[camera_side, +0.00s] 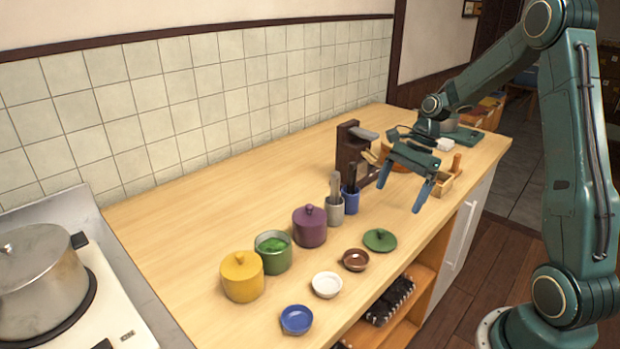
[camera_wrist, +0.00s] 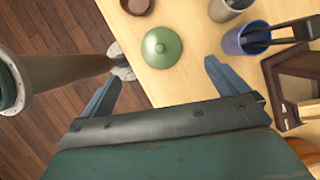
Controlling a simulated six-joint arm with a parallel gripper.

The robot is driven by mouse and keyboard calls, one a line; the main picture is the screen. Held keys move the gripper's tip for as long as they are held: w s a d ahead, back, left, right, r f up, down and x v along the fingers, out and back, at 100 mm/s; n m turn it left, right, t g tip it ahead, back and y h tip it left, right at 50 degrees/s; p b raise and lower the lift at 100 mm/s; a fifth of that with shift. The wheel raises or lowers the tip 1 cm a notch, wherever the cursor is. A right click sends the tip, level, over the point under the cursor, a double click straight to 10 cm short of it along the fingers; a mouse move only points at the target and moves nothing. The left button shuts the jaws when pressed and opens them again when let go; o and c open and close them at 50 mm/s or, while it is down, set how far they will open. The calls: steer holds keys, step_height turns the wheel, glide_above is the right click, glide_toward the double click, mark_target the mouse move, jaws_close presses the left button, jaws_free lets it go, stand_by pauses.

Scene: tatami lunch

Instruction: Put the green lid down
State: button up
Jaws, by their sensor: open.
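The green lid (camera_side: 380,240) lies flat on the wooden counter, knob up, near the front edge, to the right of the brown dish. It also shows in the wrist view (camera_wrist: 161,47), beyond my fingertips. My gripper (camera_side: 402,196) is open and empty, above the counter and up to the right of the lid. In the wrist view its two fingers (camera_wrist: 161,78) are spread wide with nothing between them. The green pot (camera_side: 273,252) stands uncovered, with green contents showing, between the yellow lidded pot (camera_side: 242,278) and the purple lidded pot (camera_side: 310,227).
Brown (camera_side: 355,260), white (camera_side: 326,285) and blue (camera_side: 296,320) dishes line the front edge. Grey (camera_side: 335,211) and blue (camera_side: 350,201) cups with dark utensils and a dark wooden stand (camera_side: 346,150) are behind the lid. The counter's back left is clear.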

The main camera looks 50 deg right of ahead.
steer(key=shift+d+r, duration=0.1)
steer(key=shift+r, duration=0.2)
stand_by(0.4)
steer(key=s+a+r+n+t+h, duration=0.1)
steer(key=s+a+r+n+h, duration=0.3)
steer(key=a+r+n, duration=0.55)
steer(key=s+a+r+n+t, duration=0.1)
steer(key=s+a+r+n, duration=0.1)
steer(key=s+n, duration=0.3)
steer(key=s+a+r+n+t, duration=0.2)
steer(key=s+a+n, duration=0.3)
steer(key=s, duration=0.4)
steer(key=shift+r+n, duration=0.45)
steer(key=shift+n, duration=0.3)
